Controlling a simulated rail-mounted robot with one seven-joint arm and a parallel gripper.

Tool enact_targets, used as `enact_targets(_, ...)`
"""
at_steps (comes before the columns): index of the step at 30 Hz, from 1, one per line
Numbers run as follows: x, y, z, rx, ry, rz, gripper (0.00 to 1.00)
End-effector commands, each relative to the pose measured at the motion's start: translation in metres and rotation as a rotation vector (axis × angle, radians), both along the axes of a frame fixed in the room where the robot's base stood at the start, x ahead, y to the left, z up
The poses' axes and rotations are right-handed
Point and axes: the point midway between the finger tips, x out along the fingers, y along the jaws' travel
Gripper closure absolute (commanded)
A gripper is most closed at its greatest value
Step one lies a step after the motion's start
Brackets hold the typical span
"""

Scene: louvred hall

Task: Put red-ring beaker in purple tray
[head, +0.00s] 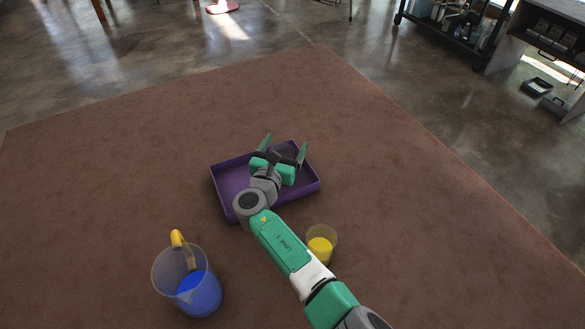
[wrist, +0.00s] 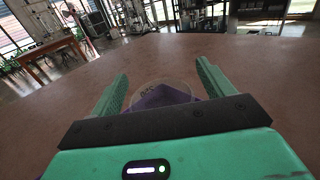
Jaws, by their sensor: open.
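The purple tray (head: 228,194) lies on the brown mat, and my gripper (head: 285,146) is over its far part. The gripper is open, with its green fingers apart. In the wrist view, a clear rounded vessel (wrist: 152,84) with dark markings shows between and beyond the fingers (wrist: 160,84), against a purple patch of the tray. Its lower part is hidden by my gripper. I see no red ring on it, so I cannot tell whether it is the red-ring beaker. I cannot tell whether it stands in the tray or touches a finger.
A clear jug (head: 165,268) with blue contents and a yellow handle stands at the front left. A small clear cup (head: 321,246) with yellow contents stands close to my arm's right side. The mat (head: 110,165) is clear to the left and beyond the tray.

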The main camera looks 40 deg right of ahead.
Motion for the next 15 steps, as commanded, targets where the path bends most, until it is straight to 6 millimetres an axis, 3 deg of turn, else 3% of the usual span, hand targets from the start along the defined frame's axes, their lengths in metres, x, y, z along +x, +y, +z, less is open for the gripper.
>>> enact_targets(1,-0.007,0.004,0.017,0.004,0.001,0.0,0.2)
enact_targets(9,-0.076,0.047,0.021,0.008,-0.002,-0.003,0.2)
enact_targets(15,-0.116,0.073,0.023,0.005,-0.001,-0.003,0.2)
